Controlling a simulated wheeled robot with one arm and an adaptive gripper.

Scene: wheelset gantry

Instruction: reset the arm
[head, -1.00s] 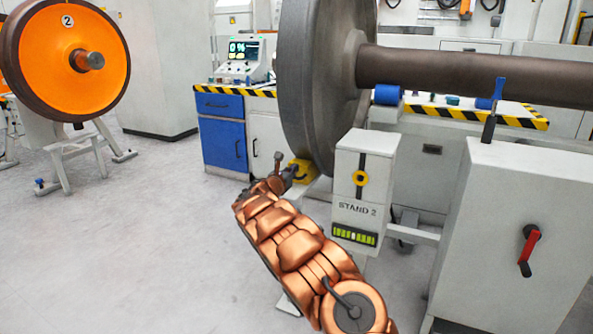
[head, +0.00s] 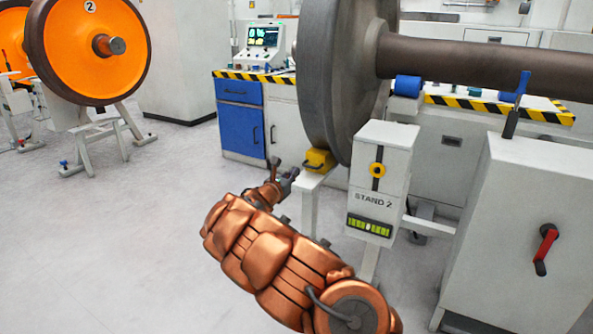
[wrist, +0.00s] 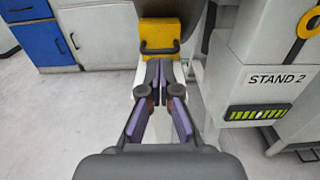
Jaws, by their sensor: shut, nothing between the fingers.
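My copper-coloured arm reaches forward from the bottom of the head view, with my gripper (head: 289,177) at its far end. In the wrist view my gripper (wrist: 159,72) is shut, its purple-edged fingers together with nothing between them. Just beyond the fingertips is a yellow block with a dark handle (wrist: 160,36). In the head view the yellow block (head: 320,160) sits on a white post against the bottom of the large grey wheel (head: 325,80). Whether the fingertips touch the block, I cannot tell.
The white STAND 2 box (head: 381,170) stands right of my gripper. A white cabinet with a red-handled crank (head: 546,248) is further right. A blue and white cupboard (head: 240,125) is behind. An orange wheel (head: 93,45) is at the left.

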